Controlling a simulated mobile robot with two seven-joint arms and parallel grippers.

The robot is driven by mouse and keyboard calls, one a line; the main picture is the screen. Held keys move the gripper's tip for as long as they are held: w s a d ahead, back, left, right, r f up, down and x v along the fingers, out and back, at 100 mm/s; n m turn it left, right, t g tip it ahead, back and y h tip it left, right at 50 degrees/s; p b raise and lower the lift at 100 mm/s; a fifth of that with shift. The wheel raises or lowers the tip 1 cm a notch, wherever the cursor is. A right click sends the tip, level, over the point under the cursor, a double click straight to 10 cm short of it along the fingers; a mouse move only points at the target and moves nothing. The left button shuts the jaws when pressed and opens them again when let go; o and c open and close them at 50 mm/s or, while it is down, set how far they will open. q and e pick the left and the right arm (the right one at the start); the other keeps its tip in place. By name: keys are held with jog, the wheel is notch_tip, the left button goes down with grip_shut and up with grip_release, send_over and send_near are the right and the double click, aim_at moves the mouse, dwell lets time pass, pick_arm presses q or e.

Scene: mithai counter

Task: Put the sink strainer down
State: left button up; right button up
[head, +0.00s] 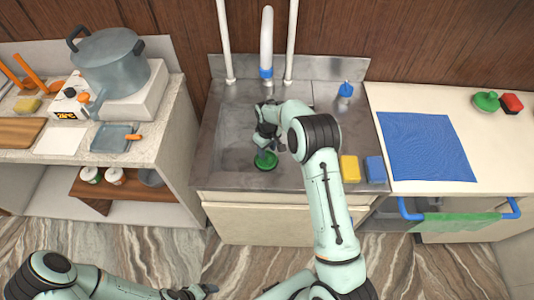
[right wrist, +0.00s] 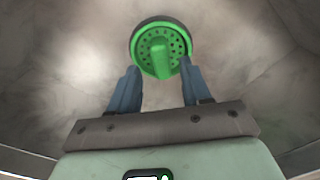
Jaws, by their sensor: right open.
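The sink strainer (head: 265,161) is round and green with a dark rim, and it lies in the grey sink basin. In the right wrist view the strainer (right wrist: 160,47) shows its holes and a raised green middle grip. My right gripper (head: 263,147) is over the strainer. Its two blue-grey fingers (right wrist: 161,70) are open, with their tips near the strainer's near edge, one to each side; I cannot tell whether they touch it. My left gripper (head: 198,291) is low at the bottom edge, far from the sink, too small to read.
The tap (head: 266,45) stands behind the basin. A yellow sponge (head: 349,169) and a blue one (head: 375,169) sit on the sink's right front edge. A blue cloth (head: 428,147) lies on the right counter. A large pot (head: 108,65) stands on the left.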

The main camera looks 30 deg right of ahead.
aim_at(267, 155)
jog(key=shift+r, duration=2.15)
